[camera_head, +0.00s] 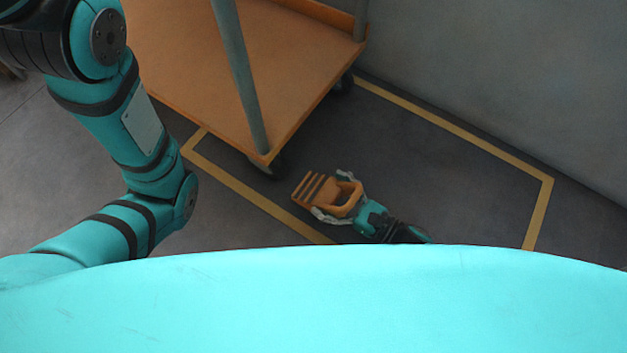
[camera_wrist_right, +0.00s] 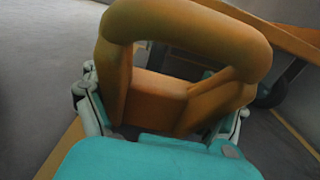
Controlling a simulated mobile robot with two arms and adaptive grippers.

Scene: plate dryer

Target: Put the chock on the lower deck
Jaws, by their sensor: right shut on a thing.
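The orange chock (camera_head: 325,194) has a looped handle and a ribbed, slatted side. My right gripper (camera_head: 336,199) is shut on it, with one finger on each side. The orange lower deck (camera_head: 215,60) of a cart is up and left of the chock in the head view. The chock is apart from the deck, near its front corner. My left gripper is not visible; only its arm shows at left.
Grey posts (camera_head: 240,75) rise from the deck, one near its front corner. Dark caster wheels (camera_head: 268,168) sit under it. Yellow floor lines (camera_head: 455,130) mark a bay beside a grey wall (camera_head: 510,70).

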